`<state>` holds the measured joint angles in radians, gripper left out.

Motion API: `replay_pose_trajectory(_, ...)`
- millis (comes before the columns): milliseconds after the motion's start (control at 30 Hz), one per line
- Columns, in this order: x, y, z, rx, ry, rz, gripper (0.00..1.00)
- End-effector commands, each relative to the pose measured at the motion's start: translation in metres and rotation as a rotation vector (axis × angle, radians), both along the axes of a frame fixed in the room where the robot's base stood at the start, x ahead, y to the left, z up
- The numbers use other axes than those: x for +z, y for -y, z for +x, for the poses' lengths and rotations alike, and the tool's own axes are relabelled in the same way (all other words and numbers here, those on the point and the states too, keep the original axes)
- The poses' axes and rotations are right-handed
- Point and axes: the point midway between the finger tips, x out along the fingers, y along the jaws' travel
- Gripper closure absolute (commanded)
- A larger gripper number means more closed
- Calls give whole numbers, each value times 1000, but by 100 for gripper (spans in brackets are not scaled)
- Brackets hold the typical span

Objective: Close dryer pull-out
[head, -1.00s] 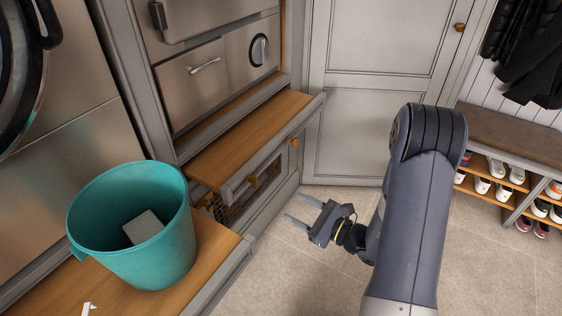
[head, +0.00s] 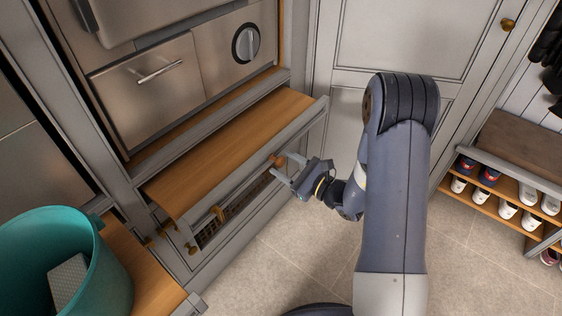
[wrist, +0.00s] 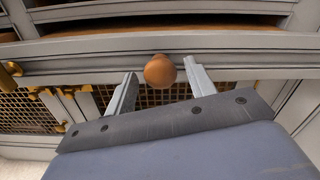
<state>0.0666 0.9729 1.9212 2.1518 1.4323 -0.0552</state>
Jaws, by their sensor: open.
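The dryer pull-out (head: 225,150) is a wooden shelf with a grey front, standing out below the dryer's steel panel in the head view. A round orange-brown knob (wrist: 160,71) sits on its front rail; it also shows in the head view (head: 277,160). My gripper (head: 285,170) is open just in front of the front face, close to that knob. In the wrist view my gripper's two fingers (wrist: 162,88) point at the front, with the knob between and slightly beyond them. I cannot tell whether a finger touches it.
A teal bucket (head: 105,265) with a grey block inside stands on a wooden ledge at the lower left. A steel drawer with a bar handle (head: 160,71) is above the pull-out. A shoe rack (head: 490,205) is at the right. The tiled floor (head: 290,260) between is clear.

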Motion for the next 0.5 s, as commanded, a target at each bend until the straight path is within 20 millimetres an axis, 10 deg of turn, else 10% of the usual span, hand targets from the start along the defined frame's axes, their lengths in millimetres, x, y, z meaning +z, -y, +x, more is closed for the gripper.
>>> replay_pose_trajectory(500,0,-15,12,-1,1,0,48)
